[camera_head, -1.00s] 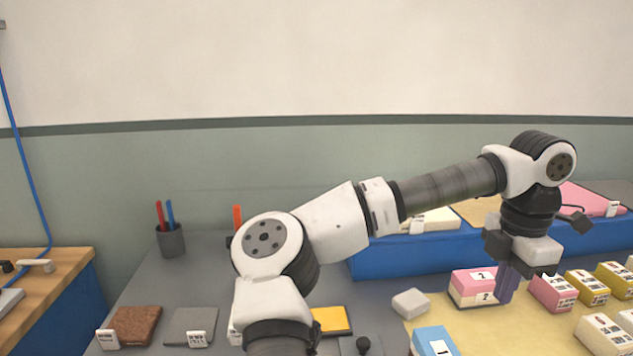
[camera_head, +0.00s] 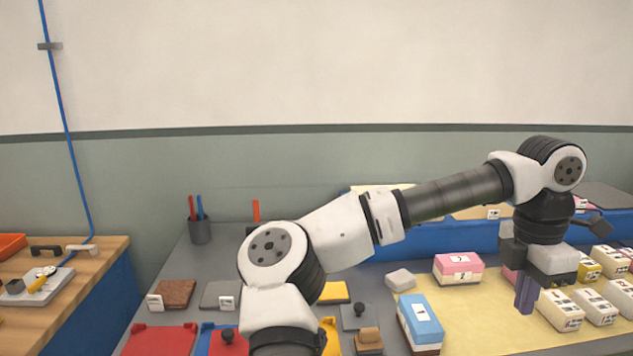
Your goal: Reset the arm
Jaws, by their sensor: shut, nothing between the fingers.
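My gripper (camera_head: 525,298) points down at the right, above the yellow mat (camera_head: 470,318). Its purple fingers are shut with nothing between them. My arm stretches from the lower middle to the right, bent down at the wrist. A pink box (camera_head: 458,271) stands to the left of the fingers. A blue-topped box (camera_head: 420,322) stands at the mat's left edge. White boxes (camera_head: 562,312) stand just right of the gripper. Another pink box is mostly hidden behind the gripper.
A blue raised platform (camera_head: 455,238) with flat slabs runs along the back. A grey pen cup (camera_head: 200,230), a brown tile (camera_head: 175,294), a grey tile (camera_head: 218,293) and red pads (camera_head: 160,341) lie left of my arm. A wooden table (camera_head: 95,262) stands at far left.

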